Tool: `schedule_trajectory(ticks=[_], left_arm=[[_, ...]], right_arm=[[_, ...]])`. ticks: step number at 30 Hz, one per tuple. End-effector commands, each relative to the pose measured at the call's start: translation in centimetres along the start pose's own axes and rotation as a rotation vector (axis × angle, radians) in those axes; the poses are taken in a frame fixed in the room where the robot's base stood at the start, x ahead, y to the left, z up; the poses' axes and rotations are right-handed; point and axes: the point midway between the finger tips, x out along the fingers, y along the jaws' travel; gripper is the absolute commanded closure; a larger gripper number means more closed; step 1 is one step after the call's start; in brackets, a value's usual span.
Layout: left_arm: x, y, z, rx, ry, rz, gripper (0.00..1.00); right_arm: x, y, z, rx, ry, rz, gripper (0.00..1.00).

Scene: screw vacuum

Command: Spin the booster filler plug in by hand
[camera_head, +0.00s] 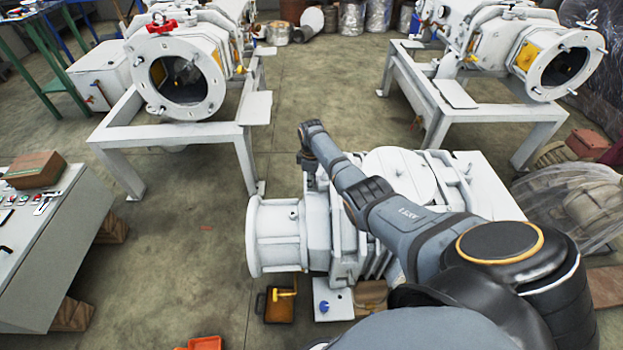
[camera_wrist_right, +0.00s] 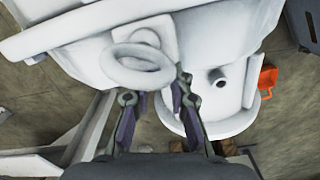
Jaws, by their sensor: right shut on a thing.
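The white vacuum booster (camera_head: 275,235) lies on the floor in the middle of the head view, its round flanged end to the left. My right arm reaches across it from the lower right. My right gripper (camera_head: 306,161) is at its far side, small and partly hidden by the wrist. In the right wrist view the right gripper (camera_wrist_right: 158,100) has its fingers a little apart, beside the white housing (camera_wrist_right: 90,35) and a white ring (camera_wrist_right: 138,64). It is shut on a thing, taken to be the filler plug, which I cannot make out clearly. My left gripper is not in view.
Two more white pump units (camera_head: 190,75) (camera_head: 545,60) stand on frames behind. A control desk (camera_head: 45,245) is at the left. Open floor (camera_head: 180,230) lies left of the booster.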

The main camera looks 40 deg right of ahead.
Motion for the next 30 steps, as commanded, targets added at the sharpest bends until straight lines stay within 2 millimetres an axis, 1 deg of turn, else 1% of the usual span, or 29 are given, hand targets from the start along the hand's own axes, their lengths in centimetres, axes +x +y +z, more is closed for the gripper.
schedule_trajectory(ticks=[9,10,14,15,22,25,28,30], left_arm=[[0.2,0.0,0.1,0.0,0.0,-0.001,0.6],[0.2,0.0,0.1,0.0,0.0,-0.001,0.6],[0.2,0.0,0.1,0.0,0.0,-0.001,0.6],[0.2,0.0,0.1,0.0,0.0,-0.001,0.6],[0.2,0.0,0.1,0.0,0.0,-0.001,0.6],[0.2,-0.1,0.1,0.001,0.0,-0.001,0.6],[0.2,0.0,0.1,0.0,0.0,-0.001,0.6],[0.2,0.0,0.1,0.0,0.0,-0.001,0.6]], right_arm=[[0.0,0.0,-0.1,0.007,0.002,0.001,1.0],[0.0,0.0,-0.1,0.007,0.002,0.001,0.77],[0.0,0.0,-0.1,0.007,0.002,0.001,0.59],[0.0,0.0,-0.1,0.007,0.001,0.001,0.57],[0.0,0.0,0.0,0.006,0.001,0.001,0.57],[-0.5,0.1,0.0,0.006,0.001,0.001,0.57],[-2.0,0.1,0.0,0.006,0.002,0.004,0.57],[-3.7,0.1,0.0,0.005,0.002,0.005,0.57]])
